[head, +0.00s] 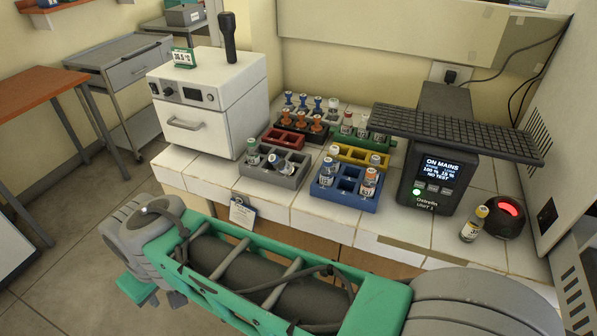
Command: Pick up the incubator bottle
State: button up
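Several small capped bottles are in view, and I cannot tell which is the incubator bottle. A yellow-capped bottle (474,224) stands alone at the right, beside a dark round device with a red glow. My arm crosses the foreground; no gripper fingers show.
A red rack (283,140), a yellow rack (352,155) and a green rack sit behind. A dark power unit (440,180) with a lit screen and a black panel on top stands right of the racks. The white tiled bench (318,222) has clear room along its front edge.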

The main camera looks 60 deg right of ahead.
aim_at(282, 165)
jog(key=u, duration=0.05)
jog(key=k, duration=0.1)
jog(key=z, duration=1.35)
jog(key=i, duration=0.4)
jog(key=z, duration=0.4)
jog(key=k, duration=1.2)
jog(key=u, duration=0.85)
jog(key=i, duration=0.95)
jog(key=u, duration=0.85)
